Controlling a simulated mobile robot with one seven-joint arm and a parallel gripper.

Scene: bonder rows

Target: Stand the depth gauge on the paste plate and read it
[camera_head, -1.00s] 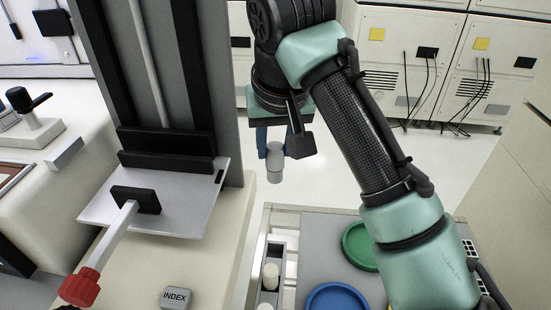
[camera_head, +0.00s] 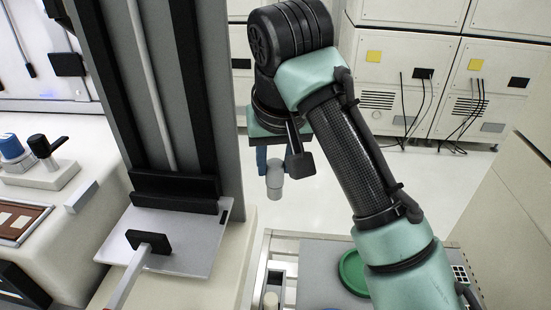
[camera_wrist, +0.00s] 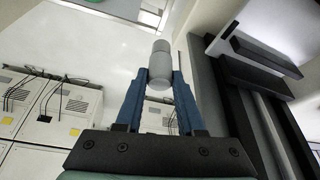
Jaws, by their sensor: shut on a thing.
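A grey cylinder (camera_head: 274,180), which looks like the depth gauge, is in my gripper (camera_head: 268,166), with the blue fingers shut around it. It hangs in the air to the right of the left machine's column. In the wrist view, the gauge (camera_wrist: 159,62) sits between the fingertips of my gripper (camera_wrist: 160,80), its wider end beyond them. A flat pale plate (camera_head: 185,235) is mounted at the column's foot. A green round dish (camera_head: 353,272) lies on the cart, partly behind my arm. I cannot tell which of these is the paste plate. No reading is visible.
The grey cart top (camera_head: 318,270) is below and right of the gripper. A handle (camera_head: 130,275) juts forward from the pale plate. White cabinets (camera_head: 400,75) with hanging cables stand behind. Open floor (camera_head: 330,190) lies between cart and cabinets.

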